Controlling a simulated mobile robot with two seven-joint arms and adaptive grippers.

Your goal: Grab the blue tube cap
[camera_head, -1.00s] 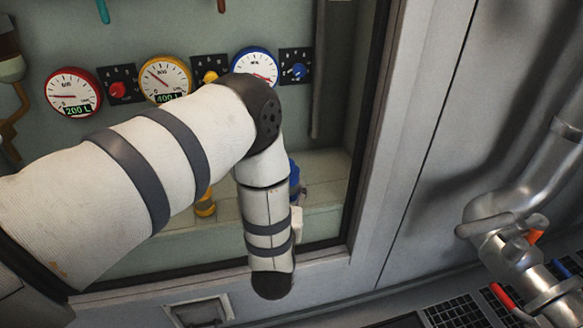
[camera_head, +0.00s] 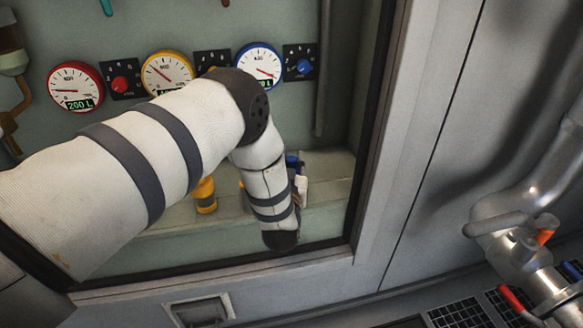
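A small part of a blue object (camera_head: 292,160), perhaps the blue tube cap, shows just right of my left forearm, above the pale ledge (camera_head: 325,185) in the recessed bay. The rest of it is hidden behind my arm. My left arm comes in from the left and bends down across the bay. A small pale piece (camera_head: 301,187), perhaps part of my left gripper, shows beside the forearm below the blue object. The fingers are hidden, so I cannot tell whether they are open or touch anything. My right gripper is not in view.
A yellow tube-like object (camera_head: 204,195) stands on the ledge left of my forearm. Red (camera_head: 75,87), yellow (camera_head: 167,74) and blue (camera_head: 259,66) gauges with knobs line the back wall. The bay's frame (camera_head: 375,130) edges the right side. Metal pipes (camera_head: 530,240) are at far right.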

